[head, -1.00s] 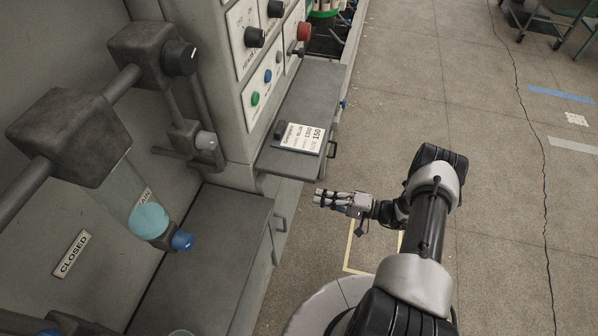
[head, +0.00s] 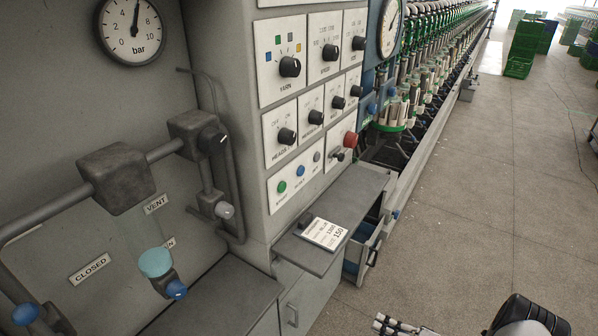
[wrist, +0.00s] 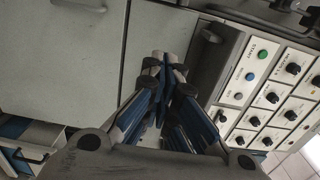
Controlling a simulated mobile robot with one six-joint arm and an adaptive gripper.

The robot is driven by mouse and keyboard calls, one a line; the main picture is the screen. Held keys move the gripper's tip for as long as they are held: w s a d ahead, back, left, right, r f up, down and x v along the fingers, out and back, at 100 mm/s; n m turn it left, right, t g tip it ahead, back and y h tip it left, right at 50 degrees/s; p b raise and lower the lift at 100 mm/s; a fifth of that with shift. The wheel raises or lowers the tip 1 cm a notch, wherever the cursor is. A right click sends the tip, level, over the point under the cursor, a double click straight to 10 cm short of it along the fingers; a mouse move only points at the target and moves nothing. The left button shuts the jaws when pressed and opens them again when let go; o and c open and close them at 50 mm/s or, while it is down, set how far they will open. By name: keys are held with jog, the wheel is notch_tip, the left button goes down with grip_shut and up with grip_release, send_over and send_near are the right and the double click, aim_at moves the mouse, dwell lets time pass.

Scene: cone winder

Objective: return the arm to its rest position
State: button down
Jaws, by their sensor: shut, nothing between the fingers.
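My gripper (head: 392,325) shows only in part at the bottom edge of the head view, in front of the machine and right of its lower cabinet. A dark rounded part of my arm (head: 528,318) shows to its right; the rest of the arm is cut off. In the wrist view my gripper's fingers (wrist: 165,62) come together at the tips with nothing between them. Grey cabinet panels (wrist: 185,50) lie beyond them.
The control panel (head: 310,115) with knobs and buttons stands left of my gripper. A shelf with a label card (head: 325,233) juts out below it. A drawer (head: 368,248) under the shelf stands partly open. The floor (head: 480,200) to the right is clear.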

jog(key=s+a+r+n+g+h, duration=0.1)
jog(key=a+r+n+g+h, duration=0.15)
jog(key=r, duration=0.65)
jog(key=s+a+r+n+g+h, duration=0.1)
jog(key=a+r+g, duration=0.3)
jog(key=r, duration=0.5)
jog(key=s+a+r+n+g+h, duration=0.2)
jog(key=a+r+g, duration=0.2)
jog(key=r, duration=0.4)
jog(key=s+r+n+t+h, duration=0.1)
jog(key=s+r+t+h, duration=0.5)
jog(key=s+r+h, duration=0.3)
jog(key=s+r, duration=0.4)
jog(key=s, duration=0.4)
jog(key=shift+s+r, duration=0.25)
jog(key=shift+s, duration=0.1)
jog(key=shift+a+h, duration=0.1)
jog(key=shift+h, duration=0.15)
